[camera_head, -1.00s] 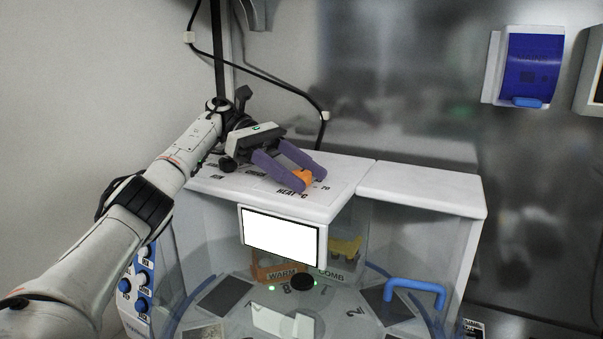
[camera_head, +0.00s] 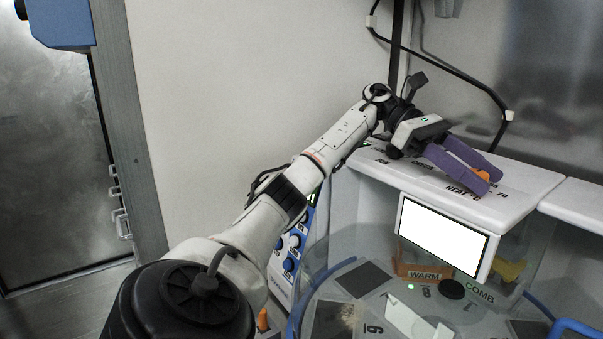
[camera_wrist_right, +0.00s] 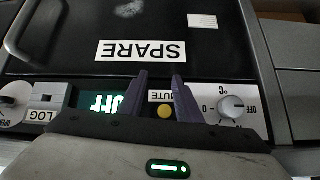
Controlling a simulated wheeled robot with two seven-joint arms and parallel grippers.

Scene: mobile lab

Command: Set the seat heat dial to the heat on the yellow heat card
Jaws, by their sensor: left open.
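An orange dial (camera_head: 482,176) sits on the white machine top near the printed HEAT °C label (camera_head: 464,192). I take it to be the seat heat dial; its pointer is hidden. My left gripper (camera_head: 490,180), with purple fingers, is open with its tips around the dial; whether they touch it I cannot tell. No readable yellow heat card shows; a yellow object (camera_head: 508,269) stands behind the clear wall, too small to identify. In the right wrist view my right gripper (camera_wrist_right: 160,88) is open and empty in front of another panel.
A blank white screen (camera_head: 442,236) is on the machine's front, above a round deck with WARM (camera_head: 424,275) and COMB labels. A blue handle (camera_head: 575,330) is at lower right.

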